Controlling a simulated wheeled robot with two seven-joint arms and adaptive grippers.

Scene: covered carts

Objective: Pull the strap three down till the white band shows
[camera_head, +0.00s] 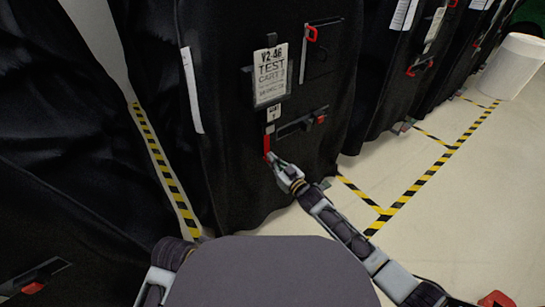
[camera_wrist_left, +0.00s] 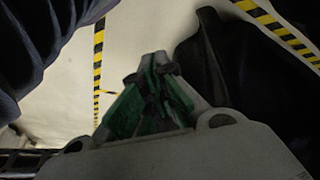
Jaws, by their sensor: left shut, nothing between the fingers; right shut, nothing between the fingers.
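A short red strap (camera_head: 267,144) hangs on the front of the black covered cart (camera_head: 235,150), below a small white label (camera_head: 273,114). I cannot make out a white band on it, and I cannot read a number for it. My right gripper (camera_head: 272,158) is at the strap's lower end, its fingers shut with nothing between them; whether they touch the strap is unclear. My left gripper (camera_wrist_left: 158,62) shows in the left wrist view, green-padded fingers shut and empty, over the pale floor. In the head view the left gripper is hidden.
The cart carries a white test sign (camera_head: 270,75), a red-handled latch (camera_head: 311,33) and a slot with a red tab (camera_head: 320,118). More covered carts stand at right, near a white bin (camera_head: 514,66). Yellow-black tape (camera_head: 425,180) marks the open floor.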

